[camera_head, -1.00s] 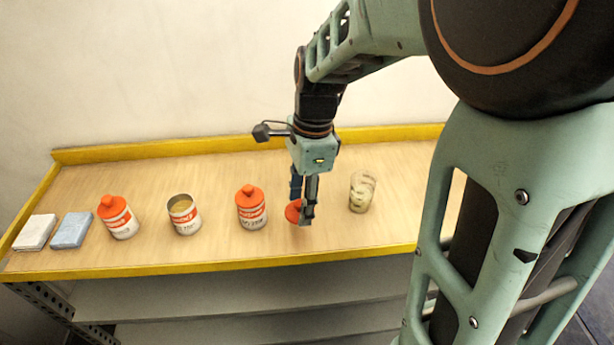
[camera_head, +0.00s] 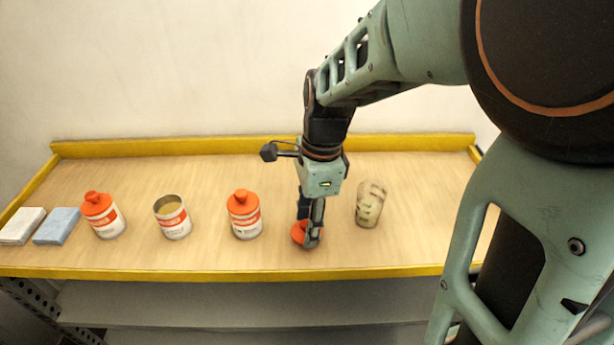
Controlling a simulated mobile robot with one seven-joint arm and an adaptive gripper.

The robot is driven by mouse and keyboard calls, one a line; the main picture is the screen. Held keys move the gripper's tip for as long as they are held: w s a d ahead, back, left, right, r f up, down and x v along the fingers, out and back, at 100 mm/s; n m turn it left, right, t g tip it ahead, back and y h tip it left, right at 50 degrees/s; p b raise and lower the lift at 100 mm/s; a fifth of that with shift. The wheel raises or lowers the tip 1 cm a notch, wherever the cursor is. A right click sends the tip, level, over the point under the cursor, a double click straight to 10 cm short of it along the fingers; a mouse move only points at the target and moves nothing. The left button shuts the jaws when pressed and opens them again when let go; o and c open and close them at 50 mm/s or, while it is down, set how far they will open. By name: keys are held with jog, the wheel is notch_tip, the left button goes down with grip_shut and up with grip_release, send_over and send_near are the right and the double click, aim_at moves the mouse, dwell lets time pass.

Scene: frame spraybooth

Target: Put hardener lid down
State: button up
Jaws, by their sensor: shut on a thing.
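The orange hardener lid (camera_head: 299,233) is between the fingers of my gripper (camera_head: 309,236), low over the front part of the wooden bench top. The gripper points down and is shut on the lid. The fingers hide part of the lid, and I cannot tell whether it touches the bench. An open can (camera_head: 173,218) without a lid stands upright to the left. A can with an orange lid (camera_head: 245,214) stands just left of my gripper, and another orange-lidded can (camera_head: 103,215) stands farther left.
A white block (camera_head: 21,226) and a blue block (camera_head: 57,226) lie at the far left. The bench (camera_head: 270,180) has a raised yellow back rim and a yellow front edge. Its back strip is clear.

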jog(key=shift+f, duration=0.25)
jog(key=shift+f, duration=0.15)
jog(key=o, duration=0.7)
jog(key=shift+o, duration=0.2)
notch_tip(320, 180, up, 12)
jog(key=d+p, duration=0.1)
jog(key=shift+d, duration=0.2)
jog(key=shift+w, duration=0.1)
